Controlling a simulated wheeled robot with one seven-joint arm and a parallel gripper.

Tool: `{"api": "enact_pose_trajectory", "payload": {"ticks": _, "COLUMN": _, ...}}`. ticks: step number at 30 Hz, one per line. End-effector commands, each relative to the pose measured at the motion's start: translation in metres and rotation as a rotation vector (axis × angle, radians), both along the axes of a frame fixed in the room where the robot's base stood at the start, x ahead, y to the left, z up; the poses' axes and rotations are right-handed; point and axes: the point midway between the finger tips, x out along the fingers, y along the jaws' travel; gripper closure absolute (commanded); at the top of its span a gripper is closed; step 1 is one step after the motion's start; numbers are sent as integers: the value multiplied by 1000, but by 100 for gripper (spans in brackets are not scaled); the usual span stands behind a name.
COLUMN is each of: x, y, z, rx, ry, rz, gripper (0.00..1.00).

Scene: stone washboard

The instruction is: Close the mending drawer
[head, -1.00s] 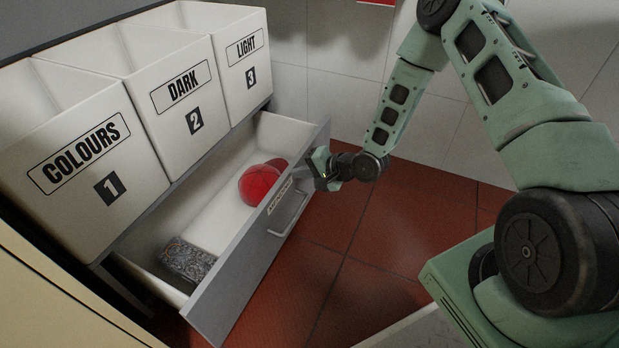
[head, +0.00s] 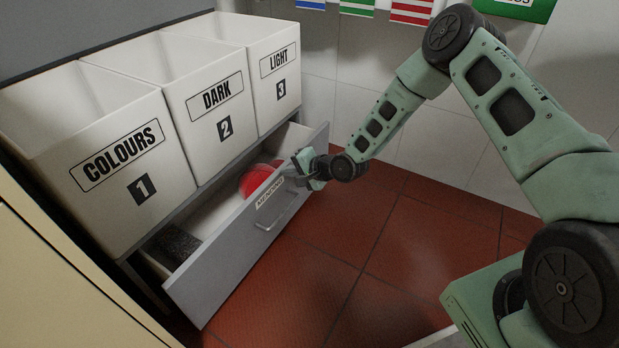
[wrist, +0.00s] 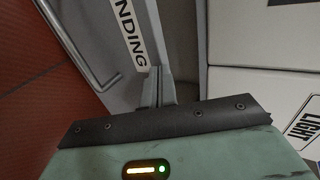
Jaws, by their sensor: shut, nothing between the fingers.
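The mending drawer (head: 225,262) is a grey-fronted drawer below the bins, pulled partly out, with a bar handle (head: 277,212) and a label reading MENDING. A red round thing (head: 256,181) and a dark patterned thing (head: 176,246) lie inside it, both partly hidden by the front. My gripper (head: 298,171) is at the upper part of the drawer front, near its far end. In the wrist view the shut, empty fingers (wrist: 156,88) are against or very close to the front beside the label; I cannot tell whether they touch.
White bins marked COLOURS (head: 125,165), DARK (head: 217,100) and LIGHT (head: 280,70) stand above the drawer. A cream panel (head: 40,290) is at the near left. Red floor tiles (head: 370,235) in front of the drawer are clear. Striped cloths or cards (head: 357,8) hang on the tiled wall.

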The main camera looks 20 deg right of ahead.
Motion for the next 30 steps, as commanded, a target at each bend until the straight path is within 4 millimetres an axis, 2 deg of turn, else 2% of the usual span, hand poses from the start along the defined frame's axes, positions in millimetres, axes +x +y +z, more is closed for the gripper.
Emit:
{"api": "enact_pose_trajectory", "payload": {"ticks": 6, "x": 38, "y": 33, "z": -2, "rx": 2, "ry": -1, "rz": -1, "gripper": 100}}
{"api": "enact_pose_trajectory", "payload": {"ticks": 13, "x": 64, "y": 54, "z": -2, "rx": 1, "ry": 0, "rz": 0, "gripper": 100}}
{"api": "enact_pose_trajectory", "payload": {"ticks": 19, "x": 73, "y": 62, "z": -1, "rx": 0, "ry": 0, "rz": 0, "gripper": 100}}
{"api": "enact_pose_trajectory", "payload": {"ticks": 30, "x": 75, "y": 64, "z": -1, "rx": -1, "ry": 1, "rz": 0, "gripper": 100}}
